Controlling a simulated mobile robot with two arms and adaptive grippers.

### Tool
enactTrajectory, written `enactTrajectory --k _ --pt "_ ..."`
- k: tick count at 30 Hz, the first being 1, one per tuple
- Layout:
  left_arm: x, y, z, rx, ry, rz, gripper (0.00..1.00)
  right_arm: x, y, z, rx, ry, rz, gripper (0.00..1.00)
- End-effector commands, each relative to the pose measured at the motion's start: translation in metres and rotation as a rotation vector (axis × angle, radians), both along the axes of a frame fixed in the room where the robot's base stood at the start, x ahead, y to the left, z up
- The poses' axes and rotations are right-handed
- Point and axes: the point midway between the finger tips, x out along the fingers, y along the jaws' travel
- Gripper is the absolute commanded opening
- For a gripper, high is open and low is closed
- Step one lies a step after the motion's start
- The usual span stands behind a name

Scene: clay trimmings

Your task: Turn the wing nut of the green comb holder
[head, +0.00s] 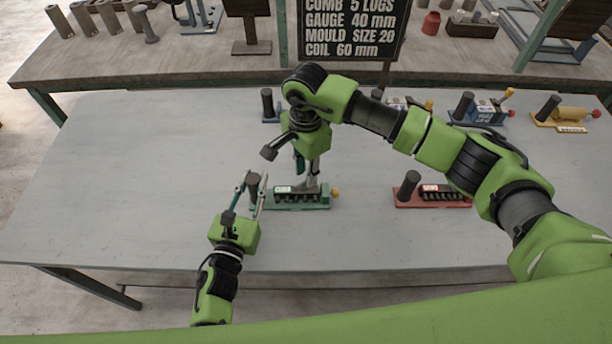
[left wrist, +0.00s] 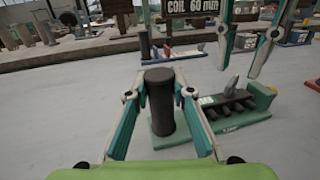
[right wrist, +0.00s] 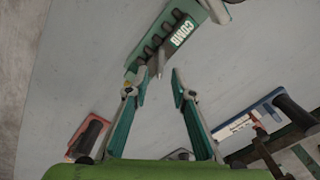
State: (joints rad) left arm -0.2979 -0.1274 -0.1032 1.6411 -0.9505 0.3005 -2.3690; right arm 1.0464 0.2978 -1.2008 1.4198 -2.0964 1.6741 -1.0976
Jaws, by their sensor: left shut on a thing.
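The green comb holder (head: 297,203) lies on the grey table, with dark slots, a white label and a yellow knob (head: 335,192) at its right end. It also shows in the left wrist view (left wrist: 185,145) and the right wrist view (right wrist: 190,12). A small grey fin (left wrist: 231,86), perhaps the wing nut, stands up from the slotted block and shows in the right wrist view (right wrist: 160,62). My left gripper (left wrist: 159,82) is shut on the upright black post (left wrist: 161,118) at the holder's left end. My right gripper (right wrist: 153,82) is open and empty above the slotted part.
A red holder (head: 433,203) with a black post stands to the right. Blue (head: 478,112) and yellow (head: 568,116) holders stand further back. A dark sign (head: 354,28) gives comb, gauge, mould and coil values. The table's left side is clear.

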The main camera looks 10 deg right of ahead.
Motion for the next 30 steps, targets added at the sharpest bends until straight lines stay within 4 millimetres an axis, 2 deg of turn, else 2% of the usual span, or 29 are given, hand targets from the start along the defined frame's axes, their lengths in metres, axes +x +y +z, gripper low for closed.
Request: enactTrajectory --k 3,6,16,17,19,30 --pt "0.0 0.0 0.0 0.0 0.0 -0.001 0.0 0.0 0.0 -0.016 0.001 0.002 0.0 0.23" --pt "0.0 0.0 0.0 0.0 0.0 -0.001 0.0 0.0 0.0 -0.023 0.0 0.0 -0.001 0.23" --pt "0.0 0.0 0.0 0.0 0.0 -0.001 0.0 0.0 0.0 -0.026 0.001 -0.001 0.0 0.23" --pt "0.0 0.0 0.0 0.0 0.0 -0.001 0.0 0.0 0.0 -0.026 0.001 -0.001 0.0 0.18" --pt "0.0 0.0 0.0 0.0 0.0 -0.001 0.0 0.0 0.0 -0.026 0.001 -0.001 0.0 0.0" --pt "0.0 -0.001 0.0 0.0 0.0 -0.001 0.0 0.001 0.0 -0.026 0.0 -0.002 -0.016 0.0"
